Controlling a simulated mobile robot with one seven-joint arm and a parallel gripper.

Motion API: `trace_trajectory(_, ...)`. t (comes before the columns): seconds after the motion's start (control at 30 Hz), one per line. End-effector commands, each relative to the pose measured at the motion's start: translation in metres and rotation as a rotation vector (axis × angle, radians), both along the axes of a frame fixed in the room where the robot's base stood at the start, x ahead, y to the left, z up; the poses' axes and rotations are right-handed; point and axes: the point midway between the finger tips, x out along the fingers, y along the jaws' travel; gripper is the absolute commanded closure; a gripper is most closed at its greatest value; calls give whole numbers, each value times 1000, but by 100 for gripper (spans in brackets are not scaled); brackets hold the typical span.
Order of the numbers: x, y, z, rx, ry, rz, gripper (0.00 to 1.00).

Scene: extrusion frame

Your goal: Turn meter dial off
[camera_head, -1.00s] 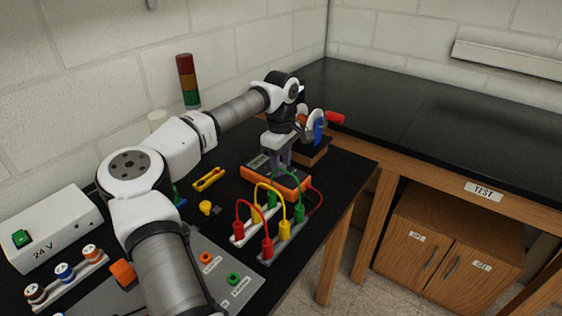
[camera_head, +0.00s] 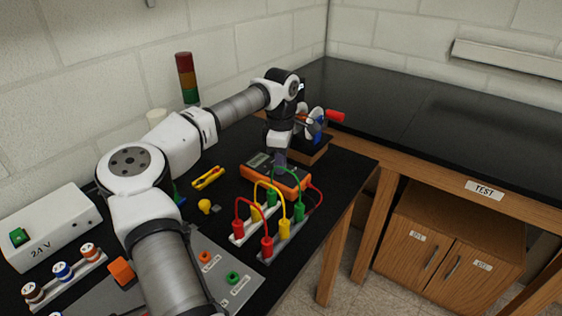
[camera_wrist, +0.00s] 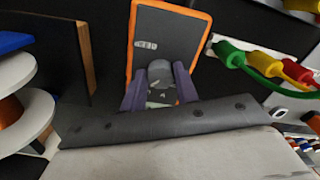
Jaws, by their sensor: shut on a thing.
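The meter (camera_head: 262,176) is a dark box with an orange edge and a small grey display, lying on the black bench behind the looped test leads. In the wrist view its dark face and orange rim (camera_wrist: 131,45) fill the upper middle. The round grey dial (camera_wrist: 160,72) sits low on that face. My gripper (camera_wrist: 160,92) is shut on the dial, with one purple finger on each side of it. In the head view my gripper (camera_head: 281,160) points down at the meter. The fingers partly hide the dial, and its pointer setting cannot be read.
Red, yellow and green leads (camera_head: 264,190) arch over white and grey strips just in front of the meter. A spool stand (camera_head: 314,148) is close behind my wrist. A yellow clip-like tool (camera_head: 208,178) lies left of the meter. The right bench is clear.

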Motion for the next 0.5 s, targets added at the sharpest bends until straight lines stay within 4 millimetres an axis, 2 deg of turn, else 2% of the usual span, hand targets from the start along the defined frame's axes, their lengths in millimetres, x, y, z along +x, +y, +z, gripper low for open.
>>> trace_trajectory(0.5, 2, 0, 0, 1, -2, 490, 93)
